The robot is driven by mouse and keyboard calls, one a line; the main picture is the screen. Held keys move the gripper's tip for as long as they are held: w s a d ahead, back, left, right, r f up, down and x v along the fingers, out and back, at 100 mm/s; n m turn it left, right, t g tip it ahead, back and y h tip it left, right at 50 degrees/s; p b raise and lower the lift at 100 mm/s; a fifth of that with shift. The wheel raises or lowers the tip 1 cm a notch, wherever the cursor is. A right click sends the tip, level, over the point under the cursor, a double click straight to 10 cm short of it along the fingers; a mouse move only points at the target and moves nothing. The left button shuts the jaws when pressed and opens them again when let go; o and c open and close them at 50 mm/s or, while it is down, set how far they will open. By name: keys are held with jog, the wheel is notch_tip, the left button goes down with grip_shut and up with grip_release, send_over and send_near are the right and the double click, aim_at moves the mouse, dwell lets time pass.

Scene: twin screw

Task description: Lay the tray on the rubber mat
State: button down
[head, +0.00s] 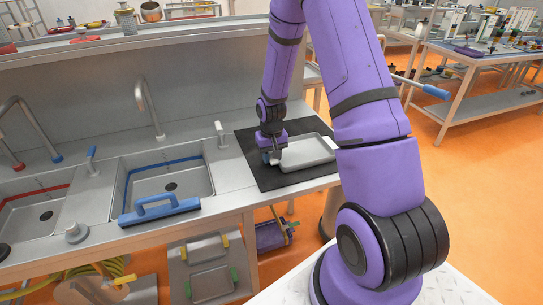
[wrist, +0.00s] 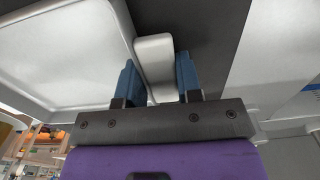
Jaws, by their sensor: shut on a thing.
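The grey tray (head: 308,152) is over the black rubber mat (head: 262,179) on the steel counter, right of the sinks. I cannot tell whether its underside touches the mat. My gripper (head: 273,158) is at the tray's left end in the head view. In the wrist view the two blue fingers of my gripper (wrist: 157,80) are closed on the tray's pale end handle (wrist: 154,52). The tray's body (wrist: 62,50) fills the left of that view, and the dark mat (wrist: 215,35) shows beside it.
Two sinks (head: 163,182) with taps lie left of the mat. A blue-handled tool (head: 158,210) lies at the front of the nearer sink. A small tap (head: 221,134) stands just left of the mat. A back wall (head: 130,90) rises behind the counter.

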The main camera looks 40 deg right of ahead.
jog(key=c, duration=0.8)
grip_release()
jog(key=shift+r, duration=0.1)
jog(key=s+a+r+t, duration=0.1)
jog(key=s+a+r, duration=0.1)
jog(key=r, duration=0.9)
jog(key=s+a+r, duration=0.2)
jog(key=r, duration=0.9)
jog(key=s+a+r+n+t, duration=0.1)
jog(key=s+a+r, duration=0.2)
jog(key=s+r, duration=0.2)
jog(key=s+a+r+n+t, duration=0.1)
jog(key=s+a+r, duration=0.2)
jog(key=s, duration=0.7)
jog(key=s+a+r+n+t, duration=0.1)
jog(key=s+a+r+t, duration=0.1)
jog(key=s+r, duration=0.5)
jog(key=shift+s+a+r, duration=0.3)
jog(key=shift+a+r, duration=0.15)
jog(key=shift+a, duration=0.1)
